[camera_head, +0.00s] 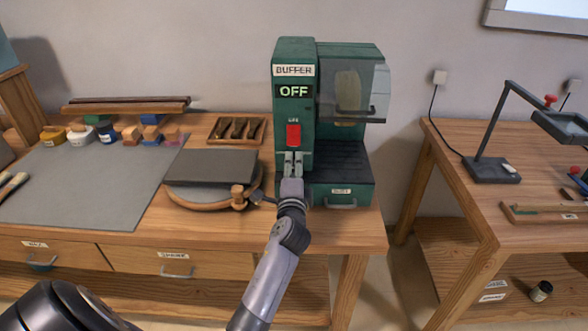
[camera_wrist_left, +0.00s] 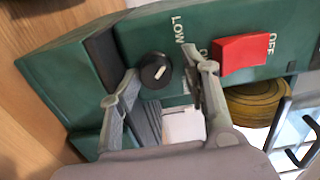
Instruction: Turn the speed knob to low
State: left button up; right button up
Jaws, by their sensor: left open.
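The green buffer machine (camera_head: 294,56) stands at the back of the workbench, its display reading OFF. In the left wrist view, the round black speed knob (camera_wrist_left: 150,64) has a short white pointer mark. The word LOW is printed above and right of it. My left gripper (camera_head: 293,157) is in front of the machine, below the red switch (camera_head: 293,134); it hides the knob in the head view. In the left wrist view, the open left gripper (camera_wrist_left: 169,72) has the knob between its fingertips, nearer the left finger. Contact is unclear. The red switch (camera_wrist_left: 243,54) is beyond the right finger.
A round turntable with a dark slab (camera_head: 212,166) lies left of the machine, close to my left arm. A clear guard (camera_head: 360,92) covers the machine's upper right. A grey mat (camera_head: 85,185) lies left; a second table (camera_head: 540,150) stands right, across a gap.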

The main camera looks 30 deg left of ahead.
pick_arm(q)
jog(key=shift+s+f, duration=0.1)
jog(key=shift+f, duration=0.3)
jog(key=v, duration=0.8)
jog(key=shift+r, duration=0.35)
jog(key=shift+a, duration=0.1)
